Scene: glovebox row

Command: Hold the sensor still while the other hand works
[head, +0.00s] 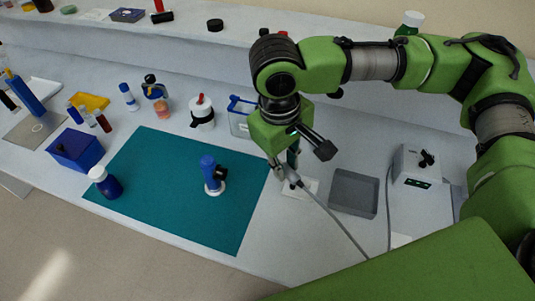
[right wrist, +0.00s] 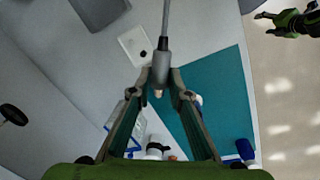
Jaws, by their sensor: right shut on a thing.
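The sensor (head: 292,177) is a small grey cylinder with a grey cable running from its end. My right gripper (head: 284,170) is shut on it, above a small white plate (head: 302,190) to the right of the teal mat. In the right wrist view the sensor (right wrist: 162,68) sits between the two fingertips, with its cable (right wrist: 166,20) leading to the top edge. The fingers hide part of its sides. My left gripper (right wrist: 288,18) shows small at the top right of the right wrist view, over the floor and away from the sensor; its opening is unclear.
The teal mat (head: 150,190) carries a blue device (head: 209,172) on a white base. A grey tray (head: 354,193) and a white box (head: 419,166) stand to the right. A clear bin (head: 240,125) is behind the gripper. Bottles and a blue box (head: 75,150) are at left.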

